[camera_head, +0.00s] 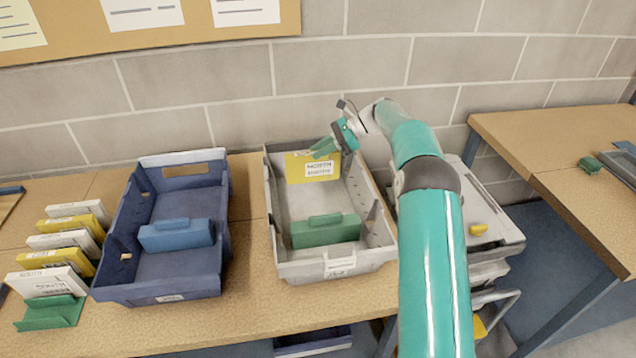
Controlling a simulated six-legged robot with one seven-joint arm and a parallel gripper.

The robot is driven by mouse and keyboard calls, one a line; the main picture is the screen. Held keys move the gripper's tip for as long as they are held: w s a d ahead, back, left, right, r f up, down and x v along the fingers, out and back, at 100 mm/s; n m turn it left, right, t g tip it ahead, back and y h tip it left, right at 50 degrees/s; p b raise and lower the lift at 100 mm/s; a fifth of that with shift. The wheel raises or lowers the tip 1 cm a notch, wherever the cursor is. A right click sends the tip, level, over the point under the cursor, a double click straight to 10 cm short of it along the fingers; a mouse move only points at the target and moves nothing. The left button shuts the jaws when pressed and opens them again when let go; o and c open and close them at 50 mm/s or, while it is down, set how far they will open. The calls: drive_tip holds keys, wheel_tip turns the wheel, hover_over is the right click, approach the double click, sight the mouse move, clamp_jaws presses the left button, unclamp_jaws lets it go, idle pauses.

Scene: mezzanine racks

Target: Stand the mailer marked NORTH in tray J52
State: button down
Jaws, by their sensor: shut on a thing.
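A yellow mailer (296,171) with a white label is upright over the back part of the grey tray (282,240). The label's first line appears to read NORTH, but the print is small. My gripper (323,149) is shut on the mailer's top edge, coming from the right. The mailer's lower edge shows against the tray's inside; I cannot tell if it touches the tray floor. A green block-like divider (325,232) stands in the tray's front half. The tray's front tag (341,264) is too small to read surely.
A blue tray (160,292) with a blue divider (176,235) stands to the left. Several white and yellow mailers (68,256) stand in a row with a green holder (50,313) at far left. A brick wall rises close behind.

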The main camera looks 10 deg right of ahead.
sight(321, 167)
drive_tip(key=shift+w+f, duration=0.15)
drive_tip(key=shift+f, duration=0.75)
drive_tip(key=shift+s+d+f, duration=0.1)
drive_tip(key=shift+s+f, duration=0.1)
drive_tip(key=shift+w+f, duration=0.1)
drive_tip(key=shift+f, duration=2.15)
drive_tip(key=shift+f, duration=0.1)
drive_tip(key=c, duration=1.3)
unclamp_jaws()
